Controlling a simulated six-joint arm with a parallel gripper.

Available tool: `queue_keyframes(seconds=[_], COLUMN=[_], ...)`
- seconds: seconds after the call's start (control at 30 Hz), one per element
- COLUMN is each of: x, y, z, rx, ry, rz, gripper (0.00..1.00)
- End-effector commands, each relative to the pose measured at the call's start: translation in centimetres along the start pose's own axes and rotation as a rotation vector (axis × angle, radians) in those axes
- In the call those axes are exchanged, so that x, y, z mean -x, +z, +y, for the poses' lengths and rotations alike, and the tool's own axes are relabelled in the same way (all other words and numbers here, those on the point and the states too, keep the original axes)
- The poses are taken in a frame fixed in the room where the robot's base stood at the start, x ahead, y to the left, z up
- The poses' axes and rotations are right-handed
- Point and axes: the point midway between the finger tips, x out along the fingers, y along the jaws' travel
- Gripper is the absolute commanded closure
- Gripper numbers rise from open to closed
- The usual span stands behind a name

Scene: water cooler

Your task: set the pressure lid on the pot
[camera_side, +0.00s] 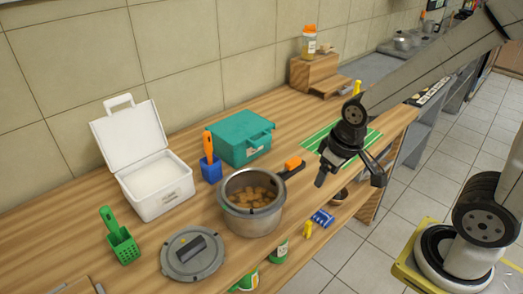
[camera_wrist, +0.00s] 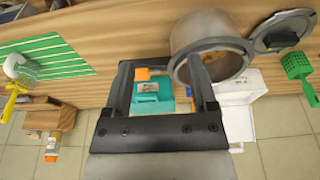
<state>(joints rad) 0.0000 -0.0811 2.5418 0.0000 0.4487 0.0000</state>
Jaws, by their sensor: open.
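The pressure lid (camera_side: 193,253) is a grey disc with a dark block-shaped handle, lying on the wooden counter left of the pot. The pot (camera_side: 252,222) is silver, stands upright and uncovered, and holds brownish-yellow chunks; its dark handle points right. In the wrist view, the pot (camera_wrist: 208,30) is seen from its side at the top, and the lid (camera_wrist: 283,35) lies to its right. My gripper (camera_side: 350,183) is open and empty, to the right of the pot and above the counter near the green striped mat. Its fingers (camera_wrist: 165,75) frame the teal box in the wrist view.
A teal box (camera_side: 240,139) and a blue holder (camera_side: 211,168) with an orange-handled tool stand behind the pot. A green striped mat (camera_side: 365,139) lies right. Items sit on a shelf below the counter.

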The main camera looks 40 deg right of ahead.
Motion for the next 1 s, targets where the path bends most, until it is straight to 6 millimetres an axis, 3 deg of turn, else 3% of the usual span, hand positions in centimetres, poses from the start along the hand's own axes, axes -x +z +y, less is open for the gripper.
queue_keyframes(seconds=[0.33,0.77,1.0], x=[2.8,2.4,2.1], y=[-0.7,-3.7,-6.6], z=[0.0,-2.4,-5.1], rx=[-0.002,-0.226,-0.445], ry=[-0.001,-0.046,-0.088], rz=[0.003,-0.027,-0.067], gripper=[0.26,0.26,0.26])
